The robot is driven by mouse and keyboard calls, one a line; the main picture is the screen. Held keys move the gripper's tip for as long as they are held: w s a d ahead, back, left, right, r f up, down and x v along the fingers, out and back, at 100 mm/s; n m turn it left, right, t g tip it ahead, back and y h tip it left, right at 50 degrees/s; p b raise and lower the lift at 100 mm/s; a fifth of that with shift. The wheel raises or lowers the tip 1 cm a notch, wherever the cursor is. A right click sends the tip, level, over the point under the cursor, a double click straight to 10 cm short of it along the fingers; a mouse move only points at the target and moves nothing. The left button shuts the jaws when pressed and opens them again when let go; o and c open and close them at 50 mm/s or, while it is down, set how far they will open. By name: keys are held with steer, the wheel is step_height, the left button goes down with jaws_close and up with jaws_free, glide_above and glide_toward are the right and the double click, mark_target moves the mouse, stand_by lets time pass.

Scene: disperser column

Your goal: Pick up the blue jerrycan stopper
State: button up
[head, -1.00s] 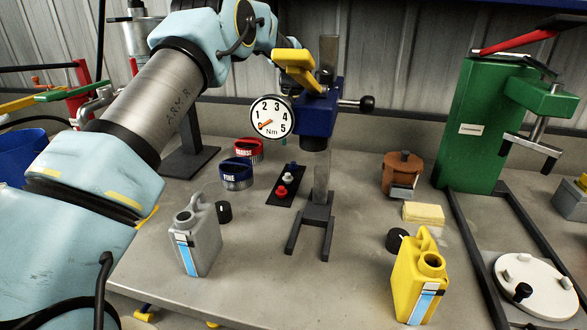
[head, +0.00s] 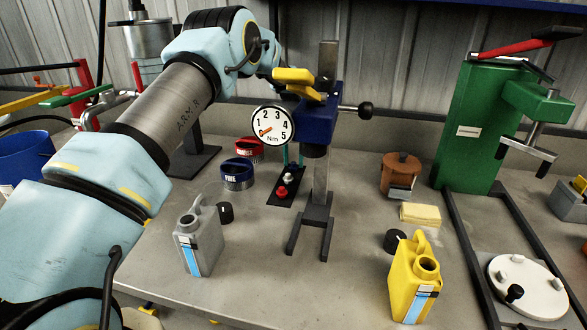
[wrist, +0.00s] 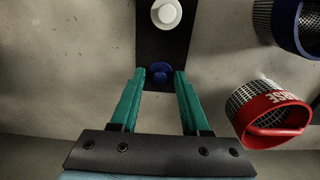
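The blue stopper (wrist: 160,73) sits on a black strip (wrist: 165,42) in the wrist view. It is at the end of the strip nearest my gripper, with a white stopper (wrist: 166,13) beyond it. My gripper (wrist: 160,76) is open, with one teal fingertip on each side of the blue stopper. I cannot tell whether the fingers touch it. In the head view the teal fingers (head: 293,154) point down at the far end of the strip, behind the blue gauge stand, and partly hide the blue stopper. A red stopper (head: 282,191) is at the near end.
The gauge stand (head: 319,122) rises just right of the strip. The red ring (head: 249,148) and blue ring (head: 237,174) stand to its left. A grey jerrycan (head: 199,240) and a yellow jerrycan (head: 414,280) stand in front. The bench between the jerrycans is mostly clear.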

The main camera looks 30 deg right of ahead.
jaws_close()
steer(key=shift+r, duration=0.1)
stand_by(0.3)
